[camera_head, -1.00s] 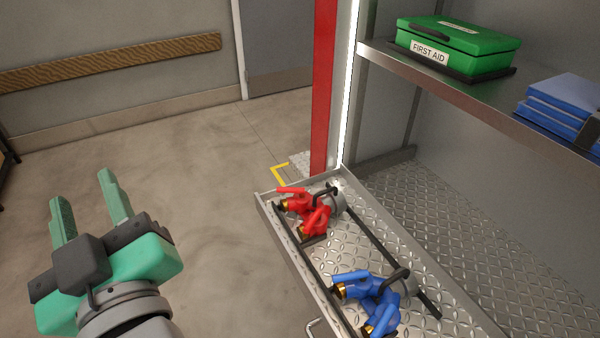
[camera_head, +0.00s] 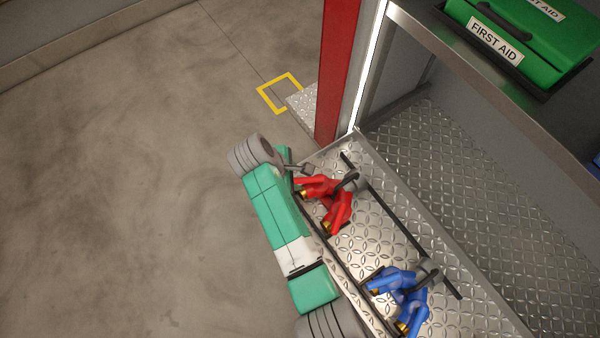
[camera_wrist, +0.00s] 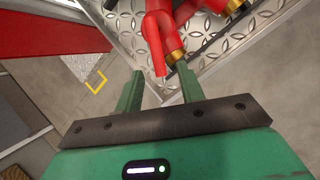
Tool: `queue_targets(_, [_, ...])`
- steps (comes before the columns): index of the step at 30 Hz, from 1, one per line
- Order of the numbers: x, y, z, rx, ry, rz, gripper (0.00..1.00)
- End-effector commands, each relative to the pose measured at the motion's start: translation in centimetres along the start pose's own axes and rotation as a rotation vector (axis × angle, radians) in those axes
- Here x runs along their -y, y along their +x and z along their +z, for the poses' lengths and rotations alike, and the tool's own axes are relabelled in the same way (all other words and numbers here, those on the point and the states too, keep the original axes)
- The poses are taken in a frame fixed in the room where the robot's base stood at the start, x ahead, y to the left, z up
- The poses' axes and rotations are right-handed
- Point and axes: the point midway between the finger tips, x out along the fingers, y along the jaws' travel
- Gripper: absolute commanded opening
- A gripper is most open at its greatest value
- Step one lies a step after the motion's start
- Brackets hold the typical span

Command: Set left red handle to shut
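The red pump fitting has two red handles and brass ends and sits at the far end of the tray. Its left red handle (camera_head: 313,183) points toward the left, over the tray's edge. In the wrist view a red handle (camera_wrist: 158,42) points down toward my gripper (camera_wrist: 160,86), its tip at the gap between the two green fingers. My fingers are apart, one on each side of that tip, with no clear contact. The right red handle (camera_head: 339,212) lies nearer the blue fitting. In the head view my arm hides most of my gripper.
A blue fitting (camera_head: 401,293) with two handles sits nearer in the same metal tray (camera_head: 375,220). Dark rails run along the tray. A red post (camera_head: 338,70) stands just beyond it. A green first aid box (camera_head: 515,40) is on the upper shelf. Floor at left is clear.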

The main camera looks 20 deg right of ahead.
Motion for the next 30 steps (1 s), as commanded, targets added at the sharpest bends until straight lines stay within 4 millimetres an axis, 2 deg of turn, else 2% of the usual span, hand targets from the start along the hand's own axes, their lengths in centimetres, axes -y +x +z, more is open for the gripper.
queue_targets(1, [0.1,1.4,-0.2,0.0,0.0,0.0,0.39])
queue_targets(6, [0.0,3.7,-0.1,-0.001,0.001,0.001,0.39])
queue_targets(17, [-0.1,4.3,0.0,-0.002,0.001,0.003,0.39])
queue_targets(23, [-0.1,4.3,-0.1,-0.002,0.001,0.003,0.0])
queue_targets(30, [0.0,4.2,0.0,-0.002,0.004,0.002,0.0])
